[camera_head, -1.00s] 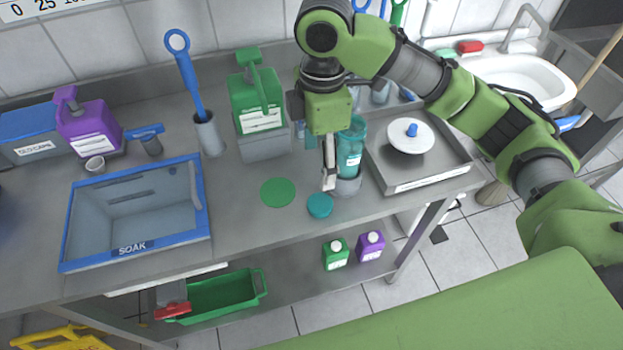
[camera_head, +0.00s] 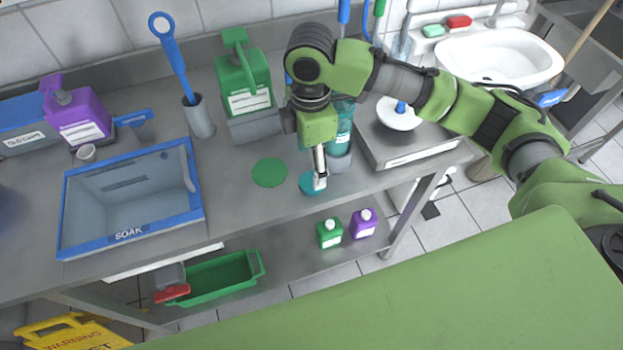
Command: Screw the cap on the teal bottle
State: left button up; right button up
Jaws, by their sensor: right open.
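A teal cap (camera_head: 309,185) lies flat on the counter, in front and to the left of the bottle. My right gripper (camera_head: 319,184) points down with its fingertips at the cap, covering part of it. It is open; I cannot tell whether a finger touches the cap. My left gripper is not in view.
A green disc (camera_head: 269,172) lies left of the cap. A green jug (camera_head: 243,80) stands behind it. The blue-rimmed SOAK basin (camera_head: 130,234) is at left. The counter between basin and disc is clear.

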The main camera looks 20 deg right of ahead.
aim_at(311, 181)
jog(key=shift+f, duration=0.35)
jog(key=f, duration=0.1)
jog(key=f+p, duration=0.1)
jog(key=f, duration=0.3)
jog(key=shift+s, duration=0.25)
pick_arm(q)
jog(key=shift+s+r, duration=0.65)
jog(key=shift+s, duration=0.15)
pick_arm(e)
jog(key=shift+c, duration=0.3)
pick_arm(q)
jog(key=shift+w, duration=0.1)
pick_arm(e)
jog(key=shift+r, duration=0.1)
jog(key=c, duration=0.7)
